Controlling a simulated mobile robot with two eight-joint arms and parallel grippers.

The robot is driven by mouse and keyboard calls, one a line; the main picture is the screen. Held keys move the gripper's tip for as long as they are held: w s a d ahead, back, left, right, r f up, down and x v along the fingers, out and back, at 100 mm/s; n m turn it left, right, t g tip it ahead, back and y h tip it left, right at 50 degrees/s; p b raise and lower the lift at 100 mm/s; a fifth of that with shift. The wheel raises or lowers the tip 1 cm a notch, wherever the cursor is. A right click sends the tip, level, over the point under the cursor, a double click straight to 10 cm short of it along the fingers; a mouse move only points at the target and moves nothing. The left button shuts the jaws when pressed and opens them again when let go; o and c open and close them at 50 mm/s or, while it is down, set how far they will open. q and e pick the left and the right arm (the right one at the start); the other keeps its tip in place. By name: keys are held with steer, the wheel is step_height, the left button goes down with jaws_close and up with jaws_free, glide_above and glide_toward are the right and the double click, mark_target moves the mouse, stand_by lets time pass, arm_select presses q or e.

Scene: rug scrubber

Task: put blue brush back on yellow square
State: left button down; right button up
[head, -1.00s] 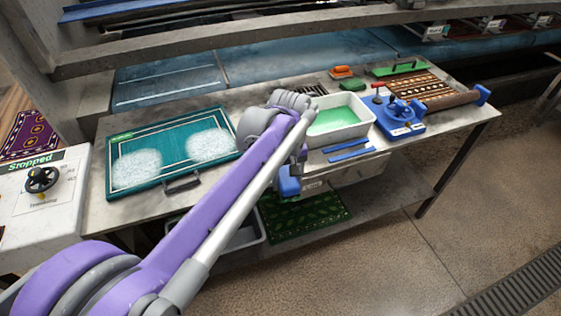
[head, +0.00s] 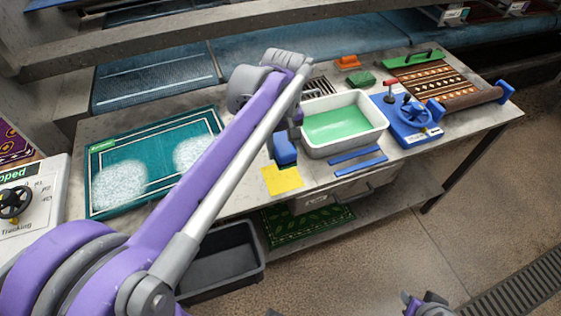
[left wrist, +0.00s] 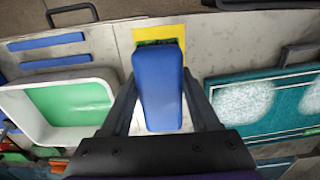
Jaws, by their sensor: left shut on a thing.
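The blue brush (head: 285,150) is held by my left gripper (head: 293,128), left of the white basin. In the left wrist view the brush (left wrist: 158,90) sits between both fingers, long and blue, with a dark green strip at its far end. The yellow square (head: 283,180) lies on the table just in front of the brush in the head view. In the left wrist view the yellow square (left wrist: 172,32) shows beyond and beside the brush's far end; part is hidden. The brush's height above the table is unclear. Part of my right arm shows at the bottom; its fingers are unclear.
The white basin (head: 378,132) with green liquid stands close right of the brush. Two blue strips (head: 357,158) lie before it. A foamy teal rug panel (head: 152,143) is at left. A blue clamp device (head: 407,123) and rolled rug (head: 470,99) are at right.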

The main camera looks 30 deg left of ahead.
arm_select(q)
glide_above(282, 179)
step_height(282, 179, down, 5)
steer(key=shift+f, duration=0.15)
steer(key=shift+f+b, duration=0.4)
steer(key=shift+f, duration=1.85)
steer(key=shift+f, duration=0.1)
steer(key=shift+c, duration=0.6)
jaws_free()
